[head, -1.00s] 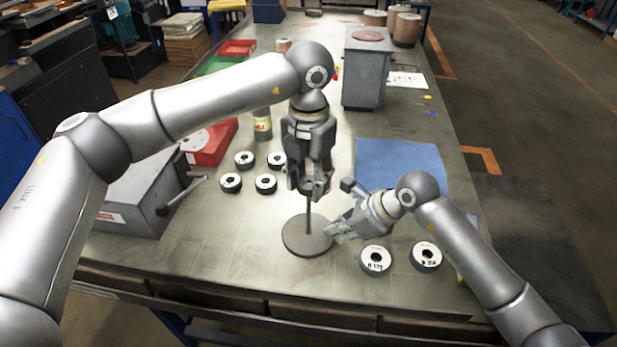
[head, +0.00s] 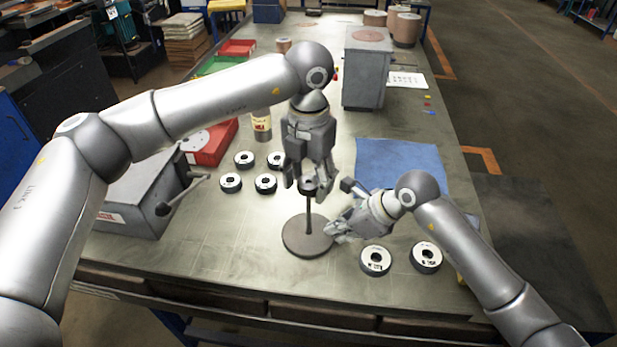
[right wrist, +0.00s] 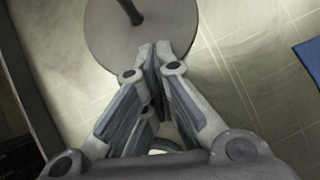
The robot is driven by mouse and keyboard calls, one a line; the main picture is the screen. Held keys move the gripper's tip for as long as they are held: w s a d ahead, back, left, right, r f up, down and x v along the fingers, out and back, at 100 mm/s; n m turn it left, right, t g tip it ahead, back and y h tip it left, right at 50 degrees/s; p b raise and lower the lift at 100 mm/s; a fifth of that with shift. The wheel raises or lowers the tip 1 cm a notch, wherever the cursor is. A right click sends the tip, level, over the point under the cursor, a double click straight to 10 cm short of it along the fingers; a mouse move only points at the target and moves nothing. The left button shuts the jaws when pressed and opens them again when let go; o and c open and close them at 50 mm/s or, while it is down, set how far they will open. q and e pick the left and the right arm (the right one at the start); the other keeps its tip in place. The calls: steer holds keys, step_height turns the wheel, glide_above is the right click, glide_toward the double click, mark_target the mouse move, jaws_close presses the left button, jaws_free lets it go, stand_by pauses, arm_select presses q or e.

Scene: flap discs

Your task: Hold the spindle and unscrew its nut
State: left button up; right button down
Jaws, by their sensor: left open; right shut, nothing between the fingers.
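The spindle is a thin dark rod (head: 308,217) standing upright on a round grey base (head: 300,245) near the table's front. Its base also shows at the top of the right wrist view (right wrist: 100,35). A dark nut (head: 308,184) sits at the rod's top. My left gripper (head: 307,186) points down over the top with its fingers spread on both sides of the nut; contact cannot be told. My right gripper (head: 332,231) is shut and empty, low on the right of the rod. In the right wrist view its tips (right wrist: 156,48) overlap the base's edge, apart from the rod.
Several flap discs (head: 265,183) lie left of the spindle, and two more discs (head: 375,260) lie right of it, near the front edge. A blue mat (head: 405,165) lies behind my right gripper. A grey box with a lever (head: 135,205) stands at the left.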

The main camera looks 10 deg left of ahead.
arm_select(q)
steer(key=m, duration=1.3)
steer(key=shift+m, duration=0.3)
steer(key=m, duration=1.3)
steer(key=shift+m, duration=0.4)
steer(key=shift+c, duration=0.4)
